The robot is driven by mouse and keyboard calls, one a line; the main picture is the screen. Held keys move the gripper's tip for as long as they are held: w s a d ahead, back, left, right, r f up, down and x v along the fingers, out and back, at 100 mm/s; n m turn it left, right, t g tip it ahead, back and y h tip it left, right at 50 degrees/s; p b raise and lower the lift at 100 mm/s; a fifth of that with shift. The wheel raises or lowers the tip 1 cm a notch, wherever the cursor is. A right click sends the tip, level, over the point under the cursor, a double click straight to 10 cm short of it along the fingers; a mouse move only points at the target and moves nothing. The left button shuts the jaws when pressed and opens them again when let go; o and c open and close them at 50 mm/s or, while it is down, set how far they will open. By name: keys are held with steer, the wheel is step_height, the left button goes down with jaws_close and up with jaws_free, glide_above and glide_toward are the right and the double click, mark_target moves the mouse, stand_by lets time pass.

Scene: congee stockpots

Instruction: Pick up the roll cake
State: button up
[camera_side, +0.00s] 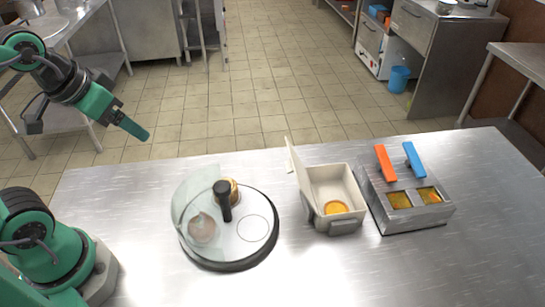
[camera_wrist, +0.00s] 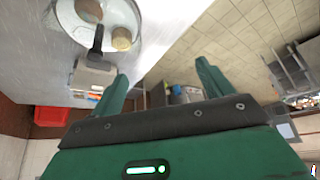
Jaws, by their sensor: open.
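My gripper (camera_side: 134,122) is open and empty, raised at the left, apart from the round stand; its two spread fingers show in the wrist view (camera_wrist: 161,70). The white, dark-rimmed stand (camera_side: 256,252) has a clear cover (camera_side: 190,197) over its left part and a black handle (camera_side: 224,208). A tan round piece (camera_side: 235,187) sits behind the handle, partly hidden; it also shows in the wrist view (camera_wrist: 121,39). A paler brown round piece (camera_side: 203,229) is seen through the cover. I cannot tell which piece is the roll cake. A drawn circle on the right is empty.
A beige box (camera_side: 322,183) with a raised lid holds an orange round piece (camera_side: 336,208). Right of it is a metal box (camera_side: 419,218) with an orange handle (camera_side: 385,162) and a blue handle (camera_side: 414,159). The steel table (camera_side: 135,190) is bare at the left.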

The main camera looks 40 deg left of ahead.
steer(key=w+d+f+g, duration=0.1)
steer(key=w+d+f, duration=0.2)
steer(key=w+f, duration=0.1)
steer(key=w+d+f+n+g, duration=0.1)
steer(key=w+d+f+g, duration=0.1)
steer(key=w+d+f, duration=0.1)
steer(key=w+d+f+n+g, duration=0.1)
steer(key=w+d+f+g, duration=0.1)
steer(key=w+d+f, duration=0.2)
steer(key=shift+w+d+f, duration=0.3)
steer(key=shift+d+f, duration=0.15)
steer(key=shift+f, duration=0.35)
steer(key=shift+w+d+f+g, duration=0.1)
steer(key=shift+d+f+g, duration=0.2)
steer(key=shift+f, duration=1.5)
steer(key=shift+f, duration=0.1)
steer(key=shift+w+f, duration=0.1)
steer(key=shift+f, duration=2.4)
